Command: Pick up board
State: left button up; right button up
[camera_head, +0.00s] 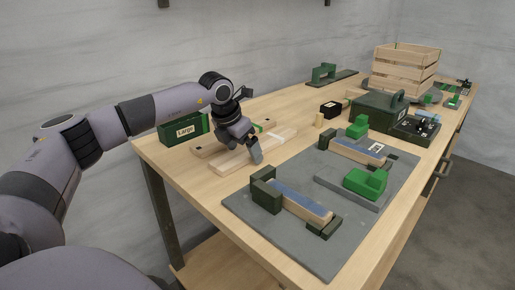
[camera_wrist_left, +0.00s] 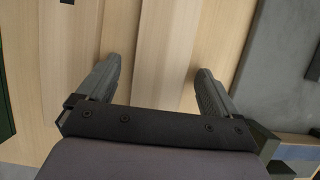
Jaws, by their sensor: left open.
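Pale wooden boards (camera_head: 217,172) lie flat on the workbench under and beside my left gripper (camera_head: 254,152). Which of them is the task's board I cannot tell. My left gripper is open and points down over the boards. In the left wrist view, its two fingers (camera_wrist_left: 157,82) stand apart, with a board (camera_wrist_left: 165,40) running lengthwise between them. The fingers look empty; whether they touch the board I cannot tell. My right gripper is in neither view.
A green box labelled "Largo" (camera_head: 183,129) stands left of the boards. A grey mat (camera_head: 300,244) with green clamp blocks and wooden pieces lies to the right. A slatted wooden crate (camera_head: 404,68) and a dark green case (camera_head: 378,110) stand farther back.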

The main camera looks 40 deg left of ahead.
pick_arm(q)
jog(key=c, duration=1.2)
jog(key=shift+c, duration=0.2)
jog(key=shift+r, duration=0.1)
